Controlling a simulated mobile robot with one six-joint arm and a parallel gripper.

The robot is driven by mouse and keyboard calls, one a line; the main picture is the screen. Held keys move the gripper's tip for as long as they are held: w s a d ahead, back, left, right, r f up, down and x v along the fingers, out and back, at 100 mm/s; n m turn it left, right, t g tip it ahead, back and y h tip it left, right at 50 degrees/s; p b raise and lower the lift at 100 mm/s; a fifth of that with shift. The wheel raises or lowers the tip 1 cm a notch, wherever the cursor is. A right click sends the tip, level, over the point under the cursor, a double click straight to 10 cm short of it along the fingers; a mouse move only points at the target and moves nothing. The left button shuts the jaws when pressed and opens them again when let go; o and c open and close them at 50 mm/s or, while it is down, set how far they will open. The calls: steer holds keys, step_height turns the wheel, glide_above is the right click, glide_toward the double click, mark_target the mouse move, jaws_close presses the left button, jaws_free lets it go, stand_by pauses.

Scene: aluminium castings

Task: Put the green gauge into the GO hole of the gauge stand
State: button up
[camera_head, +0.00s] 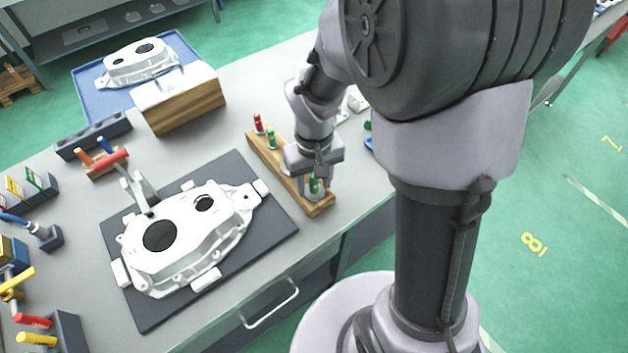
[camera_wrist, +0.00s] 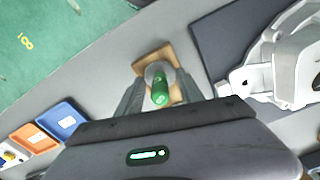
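The wooden gauge stand (camera_head: 264,157) lies on the bench to the right of the casting. A green gauge (camera_head: 314,186) stands at its near end, at a pale round ring (camera_head: 314,196). My gripper (camera_head: 317,174) is over that end, its fingers either side of the gauge. In the wrist view, the green gauge (camera_wrist: 160,93) shows between my two fingers (camera_wrist: 161,84), with wood visible between gauge and right finger, so the gripper looks open around it. How deep the gauge sits in the ring is hidden. Hole labels cannot be read.
A red gauge (camera_head: 258,124) and another green piece (camera_head: 270,139) stand at the stand's far end. A white casting (camera_head: 185,236) lies on a dark mat (camera_head: 146,318). A wooden block (camera_head: 190,112) stands behind. Small bins (camera_wrist: 62,118) show in the wrist view.

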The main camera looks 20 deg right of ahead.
step_height(320, 180, up, 18)
steer(key=p, duration=0.7)
steer(key=shift+f, duration=0.25)
steer(key=s+a+r+m+t+y+b, duration=0.1)
steer(key=s+a+r+m+t+b, duration=0.1)
steer(key=s, duration=0.4)
steer(key=s+a+r+m+t+y+b, duration=0.1)
steer(key=s+a+r+m+t, duration=0.1)
steer(key=s, duration=0.5)
steer(key=shift+r+m+t+b, duration=0.35)
steer(key=shift+r+m+t, duration=0.15)
steer(key=shift+t, duration=0.4)
steer(key=shift+w, duration=0.1)
